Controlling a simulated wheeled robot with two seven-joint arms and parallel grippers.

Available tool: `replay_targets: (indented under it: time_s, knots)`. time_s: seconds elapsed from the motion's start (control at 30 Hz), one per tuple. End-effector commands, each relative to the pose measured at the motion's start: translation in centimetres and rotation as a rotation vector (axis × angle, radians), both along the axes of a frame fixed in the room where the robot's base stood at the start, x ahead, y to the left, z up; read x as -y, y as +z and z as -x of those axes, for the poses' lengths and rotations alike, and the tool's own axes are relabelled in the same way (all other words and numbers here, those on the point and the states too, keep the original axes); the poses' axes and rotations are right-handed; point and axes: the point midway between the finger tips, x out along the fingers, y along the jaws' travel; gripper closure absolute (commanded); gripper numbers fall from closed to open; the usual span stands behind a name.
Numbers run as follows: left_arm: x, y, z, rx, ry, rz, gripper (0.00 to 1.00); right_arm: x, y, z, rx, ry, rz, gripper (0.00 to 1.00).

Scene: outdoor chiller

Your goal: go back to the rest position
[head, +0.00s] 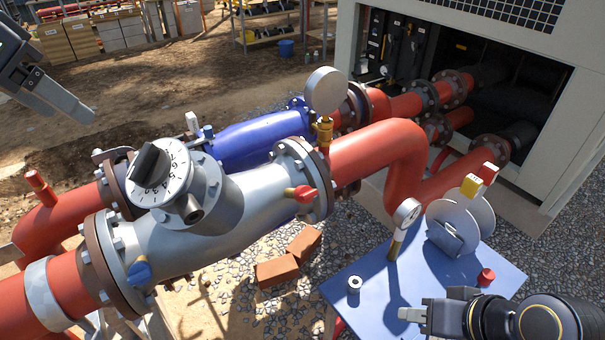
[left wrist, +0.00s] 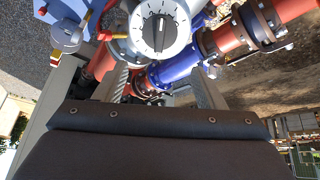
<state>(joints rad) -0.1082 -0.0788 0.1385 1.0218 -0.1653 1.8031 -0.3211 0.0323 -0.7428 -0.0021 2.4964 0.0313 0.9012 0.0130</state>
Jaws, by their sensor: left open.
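My left gripper (head: 70,105) is at the upper left of the head view, clear of the pipes. In the left wrist view its two fingers (left wrist: 162,90) are spread apart with nothing between them. Past the fingers, that view shows the dial with a black knob (left wrist: 158,32) and the blue pipe (left wrist: 175,70). My right gripper (head: 412,312) is at the bottom right of the head view, over the front of the blue table. Its jaws are too small and edge-on to read, and I see nothing held in it.
A grey valve body (head: 215,225) with a numbered dial (head: 160,178) joins red pipes (head: 375,150) in the middle. Bricks (head: 277,270) lie on gravel. Open dirt (head: 190,85) lies behind.

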Motion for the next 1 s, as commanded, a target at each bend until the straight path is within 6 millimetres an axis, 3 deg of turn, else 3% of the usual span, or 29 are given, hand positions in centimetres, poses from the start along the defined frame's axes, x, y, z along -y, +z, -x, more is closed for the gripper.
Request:
replay_targets:
  time_s: [0.17, 0.27, 0.37, 0.7, 1.0]
  knots:
    - [0.1, -0.5, 0.2, -0.001, 0.008, 0.002, 0.36, 0.0, 0.0, 0.0, 0.000, 0.000, 0.000, 0.64]
    - [0.3, -2.4, 0.8, -0.004, 0.035, 0.011, 0.36, 0.0, 0.0, 0.0, 0.000, 0.000, 0.000, 0.64]
    - [0.8, -5.9, 2.0, -0.011, 0.083, 0.035, 0.36, 0.0, 0.0, 0.0, 0.000, 0.000, 0.000, 0.64]
    - [3.8, -21.7, 8.1, -0.038, 0.298, 0.184, 0.36, 0.0, 0.0, 0.0, 0.000, 0.000, 0.000, 0.64]
    - [6.5, -31.1, 12.5, -0.062, 0.424, 0.282, 0.36, 0.0, 0.0, 0.0, 0.000, 0.000, 0.000, 0.64]
